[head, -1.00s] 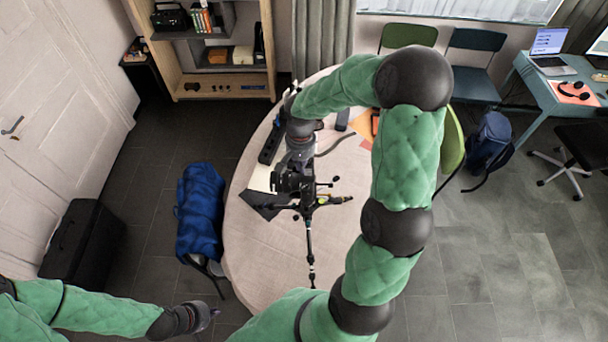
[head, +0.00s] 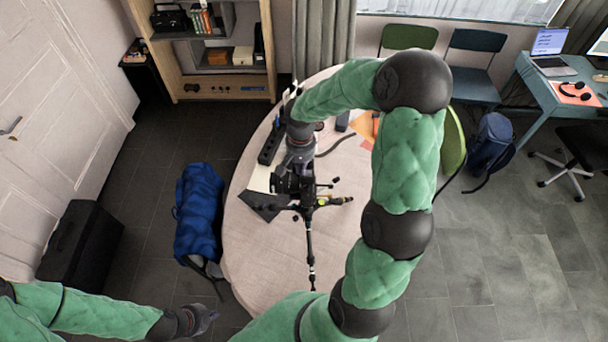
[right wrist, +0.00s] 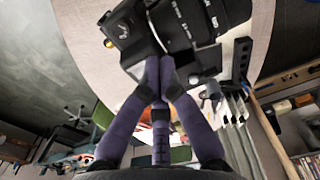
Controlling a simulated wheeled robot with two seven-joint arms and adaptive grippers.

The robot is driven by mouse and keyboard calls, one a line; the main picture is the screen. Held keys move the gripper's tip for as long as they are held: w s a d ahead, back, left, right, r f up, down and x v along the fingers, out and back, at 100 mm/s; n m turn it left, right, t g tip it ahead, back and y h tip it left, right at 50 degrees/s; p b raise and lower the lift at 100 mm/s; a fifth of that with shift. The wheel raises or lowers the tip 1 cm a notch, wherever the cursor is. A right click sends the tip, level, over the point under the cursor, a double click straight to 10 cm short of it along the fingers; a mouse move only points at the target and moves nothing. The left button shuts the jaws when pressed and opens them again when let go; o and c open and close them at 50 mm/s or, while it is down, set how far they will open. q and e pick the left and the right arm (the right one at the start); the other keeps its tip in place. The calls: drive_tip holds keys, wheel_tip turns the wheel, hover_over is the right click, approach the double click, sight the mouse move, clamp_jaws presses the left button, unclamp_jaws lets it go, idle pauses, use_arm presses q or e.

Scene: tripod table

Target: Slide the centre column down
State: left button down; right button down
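A black camera (head: 287,183) sits on top of a dark tripod (head: 309,240) that stands on the round table. The camera also fills the top of the right wrist view (right wrist: 165,30), with its lens to the right. My right gripper (head: 298,160) is directly over the camera in the head view. In the right wrist view its purple fingers come together (right wrist: 159,80), tips against or just at the camera's edge; nothing shows held between them. The centre column is mostly hidden below the camera. My left gripper (head: 207,318) is low at the left, away from the table, its fingers too small to read.
The pale round table (head: 255,270) holds a dark power strip (head: 269,148), papers and a black sheet (head: 262,205) near the tripod. A blue bag (head: 199,212) lies left of the table.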

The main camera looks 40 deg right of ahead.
sight(301, 177)
drive_tip(key=shift+f+b, duration=2.25)
drive_tip(key=shift+f, duration=0.4)
idle(0.4)
drive_tip(key=shift+r+p, duration=1.65)
drive_tip(key=shift+r, duration=1.45)
